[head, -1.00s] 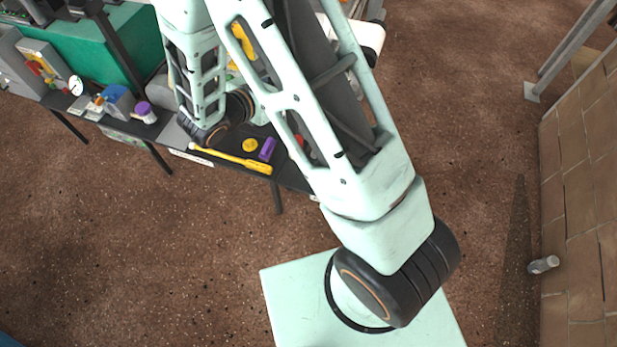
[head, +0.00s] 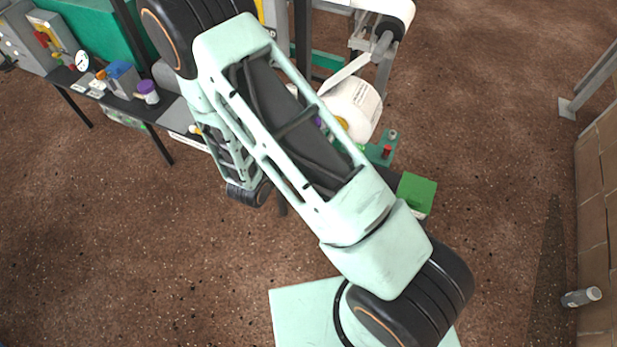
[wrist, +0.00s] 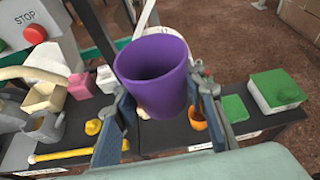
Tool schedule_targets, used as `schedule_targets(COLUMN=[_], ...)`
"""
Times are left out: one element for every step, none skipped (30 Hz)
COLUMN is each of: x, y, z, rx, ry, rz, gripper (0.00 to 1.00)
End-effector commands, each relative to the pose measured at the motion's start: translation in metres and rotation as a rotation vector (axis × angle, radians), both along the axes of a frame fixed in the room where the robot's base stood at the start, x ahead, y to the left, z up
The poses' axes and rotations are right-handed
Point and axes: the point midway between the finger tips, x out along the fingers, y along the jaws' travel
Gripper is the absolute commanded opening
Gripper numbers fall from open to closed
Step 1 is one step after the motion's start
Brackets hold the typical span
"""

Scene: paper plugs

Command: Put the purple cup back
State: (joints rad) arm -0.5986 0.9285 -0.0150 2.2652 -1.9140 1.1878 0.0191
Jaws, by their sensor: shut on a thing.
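The purple cup (wrist: 152,78) is upright between the two fingers of my gripper (wrist: 160,98) in the wrist view. The gripper is shut on it, one finger on each side, and I look partly into its open mouth. It appears held above the dark table (wrist: 168,139), though its base is partly hidden. In the head view my arm hides the gripper and most of the cup; a small purple patch (head: 317,121) behind the arm may be part of it.
A large white roll (head: 354,107) stands behind my arm.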

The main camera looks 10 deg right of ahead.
Motion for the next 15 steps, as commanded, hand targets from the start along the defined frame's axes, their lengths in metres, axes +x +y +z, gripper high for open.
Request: schedule_targets(x=[-0.002, -0.002, -0.003, -0.004, -0.004, -0.006, -0.006, -0.007, -0.008, -0.009, -0.01, -0.011, -0.012, -0.012, -0.013], y=[0.001, 0.002, 0.003, 0.003, 0.004, 0.004, 0.005, 0.005, 0.006, 0.006, 0.007, 0.007, 0.007, 0.008, 0.008], z=[-0.03, -0.04, -0.053, -0.063, -0.073, -0.086, -0.095, -0.105, -0.118, -0.127, -0.135, -0.146, -0.153, -0.16, -0.168], rx=[-0.005, -0.004, -0.004, -0.004, -0.005, -0.005, -0.005, -0.005, -0.004, -0.004, -0.005, -0.004, -0.004, -0.002, -0.002], ry=[0.003, 0.003, 0.004, 0.004, 0.003, 0.004, 0.003, 0.003, 0.004, 0.004, 0.004, 0.003, 0.004, 0.004, 0.004], rz=[0.015, 0.024, 0.036, 0.044, 0.052, 0.064, 0.072, 0.081, 0.092, 0.1, 0.109, 0.118, 0.123, 0.13, 0.139], gripper=[0.14, 0.14, 0.14, 0.14, 0.14, 0.14, 0.14, 0.14, 0.14, 0.14, 0.14, 0.14, 0.14, 0.14, 0.14])
